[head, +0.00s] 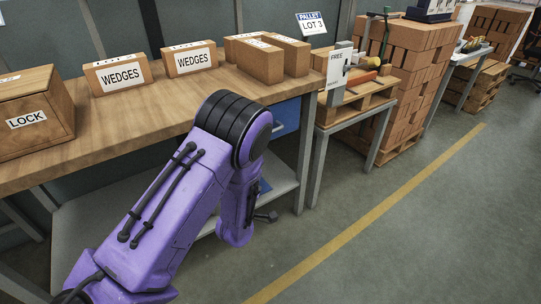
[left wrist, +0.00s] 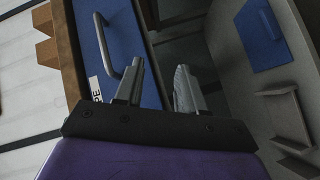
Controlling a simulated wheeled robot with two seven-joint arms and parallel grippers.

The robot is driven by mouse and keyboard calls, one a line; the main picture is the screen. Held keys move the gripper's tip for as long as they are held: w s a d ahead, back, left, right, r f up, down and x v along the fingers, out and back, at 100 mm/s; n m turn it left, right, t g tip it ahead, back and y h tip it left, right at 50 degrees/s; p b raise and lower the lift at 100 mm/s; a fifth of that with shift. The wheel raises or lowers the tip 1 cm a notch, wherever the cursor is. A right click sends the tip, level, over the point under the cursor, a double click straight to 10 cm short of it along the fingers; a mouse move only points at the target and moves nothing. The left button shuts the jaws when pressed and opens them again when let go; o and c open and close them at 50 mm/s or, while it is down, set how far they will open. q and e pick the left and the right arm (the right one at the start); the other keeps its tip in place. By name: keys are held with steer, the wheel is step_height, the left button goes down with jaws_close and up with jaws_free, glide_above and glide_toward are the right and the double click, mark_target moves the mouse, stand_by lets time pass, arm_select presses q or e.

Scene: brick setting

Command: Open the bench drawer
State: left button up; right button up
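The blue bench drawer (head: 287,117) shows under the wooden bench top in the head view, partly hidden behind my left arm. In the left wrist view the blue drawer front (left wrist: 118,30) has a grey bar handle (left wrist: 104,42) and a small white label. The drawer looks shut. My left gripper (left wrist: 162,80) is open and empty, its two fingers apart. One fingertip is close to the lower end of the handle in the picture; I cannot tell whether they touch. The handle is not between the fingers. My right gripper is not in view.
The bench top (head: 140,115) carries a LOCK box (head: 35,120), two WEDGES boxes and several plain boxes. A lower shelf under the bench holds a blue item (left wrist: 264,36). A side table (head: 355,108) and stacked bricks (head: 405,80) stand right. The floor in front is clear.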

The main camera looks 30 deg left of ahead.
arm_select(q)
steer(key=w+a+r+n+t, duration=0.1)
steer(key=w+r, duration=0.1)
steer(key=w, duration=0.2)
steer(key=w+a+r+n+t, duration=0.1)
steer(key=w+a+r, duration=0.1)
steer(key=w, duration=0.3)
steer(key=w+a+r+n+t+y+b, duration=0.1)
steer(key=w+r, duration=0.3)
steer(key=w, duration=0.1)
steer(key=shift+w+a+r, duration=0.15)
steer(key=shift+a+r, duration=0.1)
steer(key=shift+a, duration=0.1)
jaws_close()
